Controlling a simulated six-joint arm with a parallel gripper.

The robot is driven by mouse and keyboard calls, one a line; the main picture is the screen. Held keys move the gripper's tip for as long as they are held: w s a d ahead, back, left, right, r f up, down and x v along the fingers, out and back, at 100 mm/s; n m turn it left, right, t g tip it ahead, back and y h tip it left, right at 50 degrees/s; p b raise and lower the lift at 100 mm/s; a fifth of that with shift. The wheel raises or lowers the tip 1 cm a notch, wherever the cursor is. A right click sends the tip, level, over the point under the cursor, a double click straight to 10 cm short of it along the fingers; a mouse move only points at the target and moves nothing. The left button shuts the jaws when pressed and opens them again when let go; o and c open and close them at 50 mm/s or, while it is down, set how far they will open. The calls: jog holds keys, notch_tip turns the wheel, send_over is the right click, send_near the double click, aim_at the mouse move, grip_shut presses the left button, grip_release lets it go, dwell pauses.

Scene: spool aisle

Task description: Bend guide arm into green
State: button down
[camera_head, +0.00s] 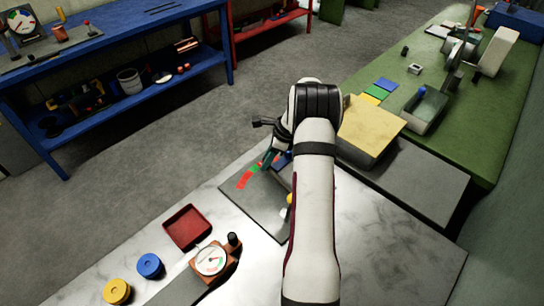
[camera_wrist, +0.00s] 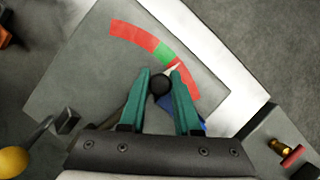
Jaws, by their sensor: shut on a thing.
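The grey plate (camera_wrist: 75,75) carries a curved scale with a red band (camera_wrist: 132,35), a short green band (camera_wrist: 167,52) and another red band (camera_wrist: 187,82). The guide arm has a round black knob (camera_wrist: 160,84) and a pale pointer tip. The tip lies at the near end of the right red band, close beside the green. My gripper (camera_wrist: 161,75) has teal fingers shut on the knob from both sides. In the head view the plate (camera_head: 262,208) and the green band (camera_head: 255,168) show, while my arm hides most of the guide arm.
A yellow ball (camera_wrist: 12,160) is at lower left in the wrist view. On the bench are a red tray (camera_head: 187,227), a dial gauge (camera_head: 211,260), and blue (camera_head: 150,265) and yellow (camera_head: 117,291) spools. A yellow-topped block (camera_head: 371,128) stands close right of my wrist.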

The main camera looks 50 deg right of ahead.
jog(key=shift+w+a+n+y, duration=0.1)
jog(key=shift+a+n+y, duration=0.2)
jog(key=shift+a+n, duration=0.65)
jog(key=c, duration=0.6)
grip_release()
jog(key=shift+r, duration=0.1)
jog(key=v, duration=1.5)
jog(key=shift+w+r, duration=0.15)
jog(key=shift+r, duration=0.25)
